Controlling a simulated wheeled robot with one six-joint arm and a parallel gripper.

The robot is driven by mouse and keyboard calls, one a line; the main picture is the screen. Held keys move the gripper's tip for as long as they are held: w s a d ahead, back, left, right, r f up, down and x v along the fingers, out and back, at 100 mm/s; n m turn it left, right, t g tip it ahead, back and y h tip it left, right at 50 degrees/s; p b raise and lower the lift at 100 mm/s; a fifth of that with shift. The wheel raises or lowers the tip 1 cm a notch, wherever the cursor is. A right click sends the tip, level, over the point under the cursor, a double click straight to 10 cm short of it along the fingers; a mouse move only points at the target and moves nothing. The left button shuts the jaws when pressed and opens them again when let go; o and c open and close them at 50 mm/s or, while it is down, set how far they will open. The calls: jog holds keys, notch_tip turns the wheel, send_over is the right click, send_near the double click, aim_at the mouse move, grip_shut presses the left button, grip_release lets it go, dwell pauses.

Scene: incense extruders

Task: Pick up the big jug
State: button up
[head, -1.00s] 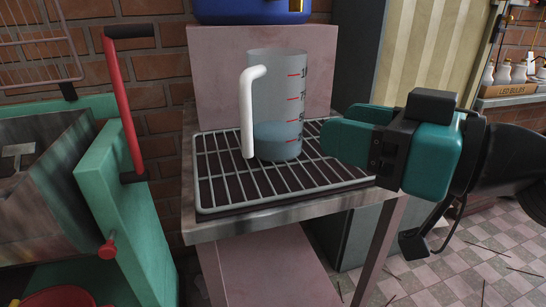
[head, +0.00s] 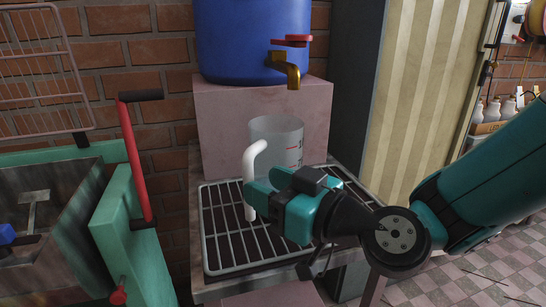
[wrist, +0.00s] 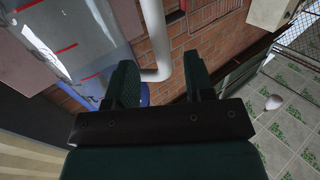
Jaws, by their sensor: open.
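The big jug (head: 276,132) is clear with red marks and a white handle (head: 250,172). It stands upright on a wire rack (head: 222,235) on the metal stand. My gripper (head: 262,188) is open, in front of the jug at handle height, and hides the jug's lower part. In the wrist view, the handle (wrist: 156,40) shows in the gap between the fingers of my gripper (wrist: 160,80), and the jug's marked wall (wrist: 75,35) is to the left. I cannot tell whether the fingers touch the handle.
A blue barrel (head: 235,45) with a brass tap (head: 285,68) sits on a pink block (head: 225,120) behind the jug. A green machine with a red lever (head: 136,165) stands to the left. A brick wall closes the back.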

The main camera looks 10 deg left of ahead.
aim_at(252, 175)
jog(key=shift+w+a, duration=0.15)
jog(key=shift+a, duration=0.2)
jog(key=p+x, duration=0.2)
jog(key=r+p+x, duration=0.1)
jog(key=x, duration=0.1)
jog(key=shift+a+p, duration=0.4)
jog(key=shift+w+a+f, duration=0.1)
jog(key=shift+w+a, duration=0.1)
jog(key=shift+a, duration=0.1)
jog(key=shift+c, duration=0.5)
grip_shut()
